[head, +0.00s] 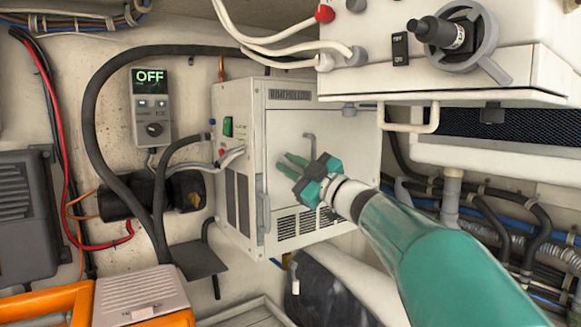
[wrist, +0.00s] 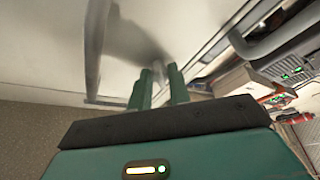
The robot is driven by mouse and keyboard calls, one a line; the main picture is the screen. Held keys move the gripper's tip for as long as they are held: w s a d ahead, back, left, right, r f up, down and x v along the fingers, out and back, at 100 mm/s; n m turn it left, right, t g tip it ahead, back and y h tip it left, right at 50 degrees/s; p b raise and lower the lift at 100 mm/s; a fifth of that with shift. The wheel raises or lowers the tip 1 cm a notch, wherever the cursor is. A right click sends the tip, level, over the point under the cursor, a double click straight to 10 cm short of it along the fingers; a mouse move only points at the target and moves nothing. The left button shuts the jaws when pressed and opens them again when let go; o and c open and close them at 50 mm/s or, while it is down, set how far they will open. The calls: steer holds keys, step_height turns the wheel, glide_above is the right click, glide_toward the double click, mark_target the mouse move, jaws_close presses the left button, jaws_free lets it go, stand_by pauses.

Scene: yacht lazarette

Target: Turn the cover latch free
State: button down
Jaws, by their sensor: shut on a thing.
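The white box with the OFF-white front cover (head: 350,135) stands in the middle of the head view. My gripper (head: 293,164) is in front of this cover, with its green fingers pointing at it. In the wrist view my gripper (wrist: 158,90) is shut on a small grey post (wrist: 158,70), which I take to be part of the cover latch. A grey bent piece (head: 309,140) shows just above the fingers in the head view. The held part is hidden there by the fingers. A grey bar (wrist: 95,50) stands left of the fingers in the wrist view.
A control panel reading OFF (head: 152,103) hangs on the left wall. A white overhanging unit (head: 440,75) with a grey valve handle juts out at upper right. Black hoses (head: 95,120) run along the left. An orange case (head: 50,303) sits at lower left.

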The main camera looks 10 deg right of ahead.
steer(key=n+g, duration=0.1)
steer(key=n, duration=0.2)
steer(key=n+g, duration=0.1)
steer(key=n, duration=0.2)
steer(key=shift+d+r+n+g+y, duration=0.15)
steer(key=shift+n+g+y, duration=0.15)
steer(key=shift+y, duration=0.1)
steer(key=shift+r+n+g+h, duration=0.15)
steer(key=shift+n+g, duration=0.25)
steer(key=shift+n, duration=0.75)
steer(key=shift+f+n+g+h, duration=0.1)
steer(key=shift+n+g+h, duration=0.25)
steer(key=shift+n, duration=0.8)
steer(key=c, duration=1.3)
jaws_free()
steer(key=shift+r, duration=0.1)
steer(key=v, duration=1.3)
steer(key=shift+s+d, duration=0.2)
steer(key=shift+d, duration=0.15)
